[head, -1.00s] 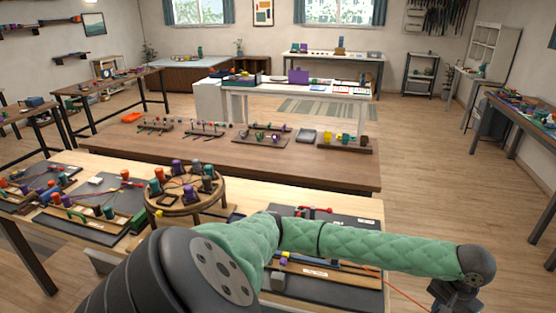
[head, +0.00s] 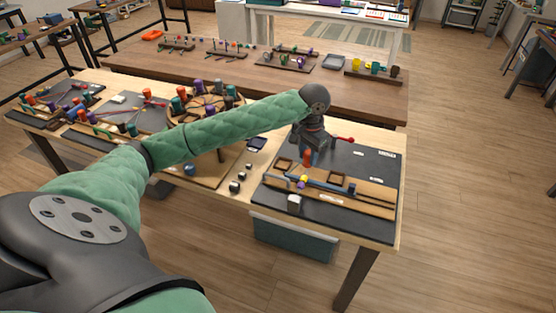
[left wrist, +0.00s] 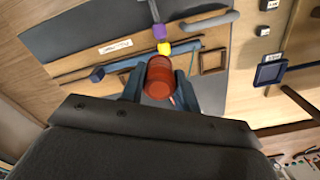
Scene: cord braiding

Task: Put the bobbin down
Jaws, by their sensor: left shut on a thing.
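My left gripper (head: 309,150) is over the dark mat (head: 350,165) at the right end of the near table. It is shut on a red bobbin (left wrist: 160,78), which sits between its two fingers in the left wrist view. In the head view, the bobbin (head: 308,157) shows as a small red patch below the gripper. Square wooden frames lie by it, one (head: 283,163) to the left and one (left wrist: 213,60) beside the bobbin in the wrist view. I cannot tell whether the bobbin touches the surface. My right gripper is not in view.
A blue bar (head: 330,186) with yellow and purple pieces lies in front of the gripper. A red-tipped piece (head: 343,139) is just right of it. A round stand (head: 205,103) with several bobbins is to the left.

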